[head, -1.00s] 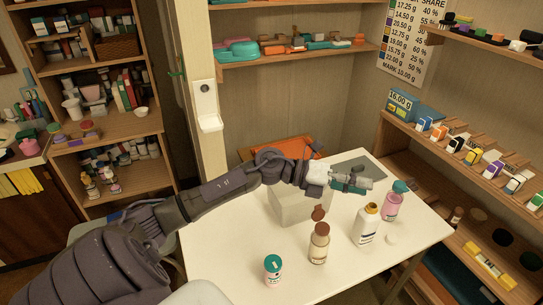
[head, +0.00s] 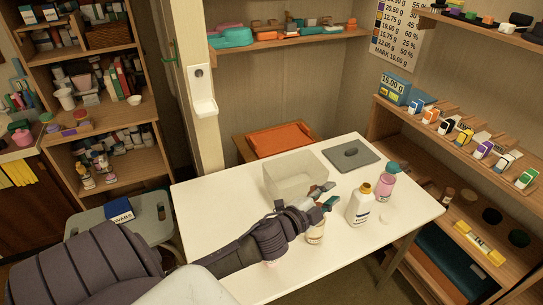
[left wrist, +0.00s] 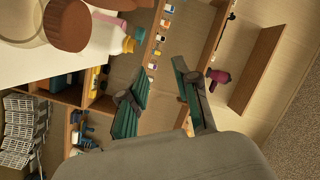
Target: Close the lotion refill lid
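A cream bottle (head: 316,234), the likely lotion refill, stands on the white table, its top hidden behind my left gripper (head: 331,194). Its label is not readable. In the left wrist view a round brown lid (left wrist: 68,25) shows at the upper left, beside a pale rounded shape that I cannot make out. My left gripper, also in the left wrist view (left wrist: 162,66), has its green-padded fingers apart with nothing between them. In the head view it is at the bottle's top; I cannot tell whether it touches. My right gripper is not in view.
A white bottle with a yellow neck (head: 360,206) and a pink bottle with a teal cap (head: 386,184) stand to the right. A translucent bin (head: 283,182) and a grey lid-like panel (head: 351,154) are behind. The table's left part (head: 205,215) is clear.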

